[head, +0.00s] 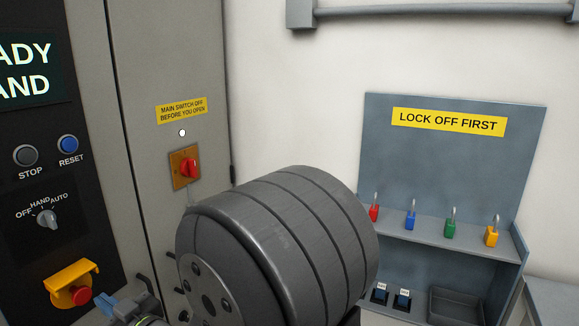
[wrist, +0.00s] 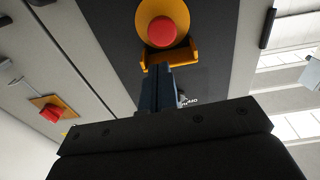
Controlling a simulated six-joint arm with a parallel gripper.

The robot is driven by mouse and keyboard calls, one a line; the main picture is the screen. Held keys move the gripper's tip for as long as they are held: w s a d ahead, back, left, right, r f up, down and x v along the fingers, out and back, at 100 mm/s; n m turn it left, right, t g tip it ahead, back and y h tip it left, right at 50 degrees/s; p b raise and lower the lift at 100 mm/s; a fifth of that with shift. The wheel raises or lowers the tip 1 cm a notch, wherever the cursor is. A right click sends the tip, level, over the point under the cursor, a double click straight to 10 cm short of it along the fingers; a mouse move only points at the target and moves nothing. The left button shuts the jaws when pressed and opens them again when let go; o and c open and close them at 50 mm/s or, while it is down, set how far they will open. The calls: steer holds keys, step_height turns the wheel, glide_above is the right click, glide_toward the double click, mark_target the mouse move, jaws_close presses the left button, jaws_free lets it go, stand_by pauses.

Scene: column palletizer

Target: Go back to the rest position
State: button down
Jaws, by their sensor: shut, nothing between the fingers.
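My gripper (head: 104,300) is low at the left of the head view, with its blue-grey fingers beside the red emergency stop button (head: 81,295). The button sits under a yellow guard (head: 73,272) on the black control panel. In the wrist view my gripper's fingers (wrist: 158,85) are pressed together and empty. They point at the red button (wrist: 162,32) and its yellow guard (wrist: 178,55). I cannot tell whether they touch it. My dark rounded arm link fills the lower middle of the head view and hides part of the cabinet.
The panel holds a STOP button (head: 26,156), blue RESET button (head: 68,144) and mode selector (head: 47,218). A red main switch (head: 190,168) is on the cabinet door. At right, a lock-off station (head: 450,165) carries several coloured padlocks.

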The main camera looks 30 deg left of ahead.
steer(key=w+d+r+g, duration=0.1)
steer(key=w+d+r, duration=0.1)
steer(key=r, duration=0.5)
steer(key=w+d+r+n+g+y, duration=0.1)
steer(key=w+d+r, duration=0.1)
steer(key=d+r, duration=0.3)
steer(key=w+d+r+g, duration=0.1)
steer(key=d+r, duration=0.3)
steer(key=r, duration=0.5)
steer(key=shift+w+r, duration=0.15)
steer(key=shift+w, duration=0.65)
steer(key=shift+d, duration=0.1)
steer(key=c, duration=1.3)
jaws_free()
steer(key=o, duration=1.1)
steer(key=shift+t, duration=0.4)
steer(key=s, duration=0.1)
steer(key=s+d+f, duration=0.1)
steer(key=s+f, duration=0.1)
steer(key=s, duration=0.1)
steer(key=shift+d, duration=0.15)
steer(key=shift+o, duration=1)
steer(key=shift+m+t+h, duration=0.4)
steer(key=shift+t+h, duration=0.3)
steer(key=shift+t, duration=0.1)
steer(key=s+d+f, duration=0.2)
steer(key=s+f, duration=0.1)
steer(key=shift+d, duration=0.1)
steer(key=a, duration=0.9)
steer(key=shift+a, duration=0.4)
